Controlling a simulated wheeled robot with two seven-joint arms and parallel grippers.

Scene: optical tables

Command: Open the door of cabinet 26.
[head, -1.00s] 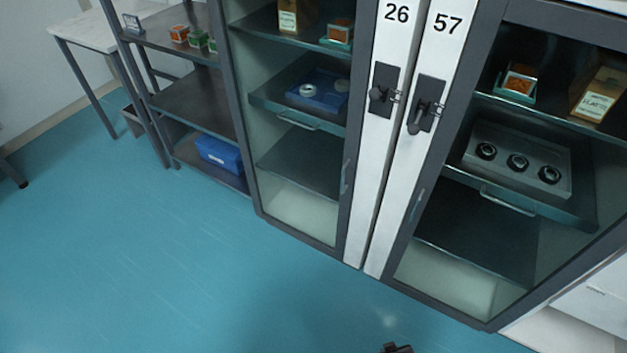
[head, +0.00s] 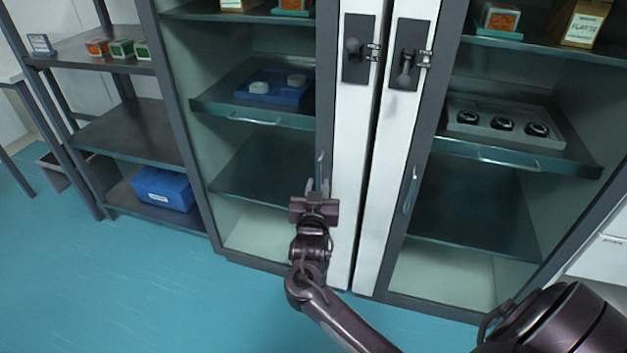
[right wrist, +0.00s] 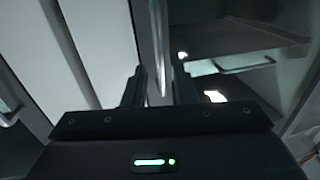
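Cabinet 26 is the left glass-door cabinet; its number plate is out of the head view now. Its door (head: 262,150) looks closed. The vertical bar handle (head: 319,168) is low on the door's right edge. My right gripper (head: 318,190) is in front of the door at the handle and partly hides its lower end. In the right wrist view the handle (right wrist: 160,50) stands in line with the gap between the two open fingers (right wrist: 158,90). Contact cannot be told. A dark latch (head: 357,48) sits on the white panel beside the door. My left gripper is out of view.
Cabinet 57, to the right, has its own handle (head: 411,190) and latch (head: 408,66). An open shelf (head: 125,135) with a blue bin (head: 163,188) stands at the left. The blue floor (head: 120,290) before the cabinets is clear at the left.

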